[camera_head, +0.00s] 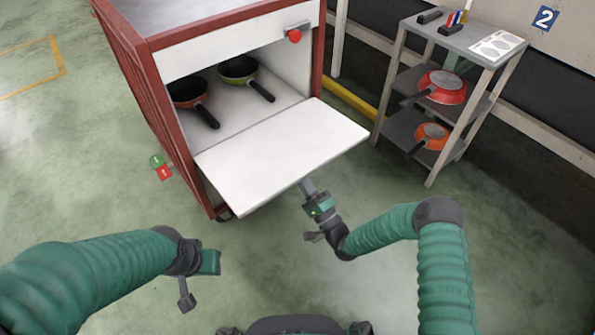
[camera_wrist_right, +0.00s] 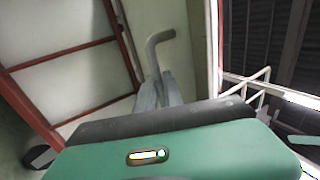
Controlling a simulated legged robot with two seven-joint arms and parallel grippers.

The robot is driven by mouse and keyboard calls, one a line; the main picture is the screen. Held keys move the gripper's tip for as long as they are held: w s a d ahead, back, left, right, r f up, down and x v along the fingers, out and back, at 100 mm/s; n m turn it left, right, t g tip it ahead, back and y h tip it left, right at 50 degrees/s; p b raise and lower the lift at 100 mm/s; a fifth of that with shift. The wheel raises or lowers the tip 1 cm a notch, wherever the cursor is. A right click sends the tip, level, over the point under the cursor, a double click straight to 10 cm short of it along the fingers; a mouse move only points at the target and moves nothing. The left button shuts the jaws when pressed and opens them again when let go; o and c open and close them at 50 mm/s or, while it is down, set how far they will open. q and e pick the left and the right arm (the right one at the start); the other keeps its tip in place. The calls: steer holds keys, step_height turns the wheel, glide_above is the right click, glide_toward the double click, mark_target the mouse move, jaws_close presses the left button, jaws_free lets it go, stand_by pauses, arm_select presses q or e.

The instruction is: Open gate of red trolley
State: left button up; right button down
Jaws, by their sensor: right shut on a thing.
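The red trolley (camera_head: 178,131) stands at upper centre in the head view. Its white gate (camera_head: 285,155) is folded down and out, leaving the front compartment open. My right gripper (camera_head: 308,188) is at the gate's outer edge, right of its middle. In the right wrist view the right gripper's grey fingers (camera_wrist_right: 162,92) are shut on a grey bent handle (camera_wrist_right: 158,42); the head view hides this handle. My left gripper (camera_head: 197,280) is at lower left, apart from the trolley; its jaw opening is not clear.
Two pans, one red-rimmed (camera_head: 188,93) and one green-rimmed (camera_head: 238,68), sit inside the trolley. A red knob (camera_head: 294,36) is on its upper front. A grey shelf rack (camera_head: 463,40) with orange-red pans stands at right.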

stand_by(0.4)
steer(key=c, duration=1.5)
jaws_free()
steer(key=p+v, duration=0.6)
steer(key=v, duration=1.1)
steer(key=shift+a+f, duration=0.1)
steer(key=shift+f, duration=0.05)
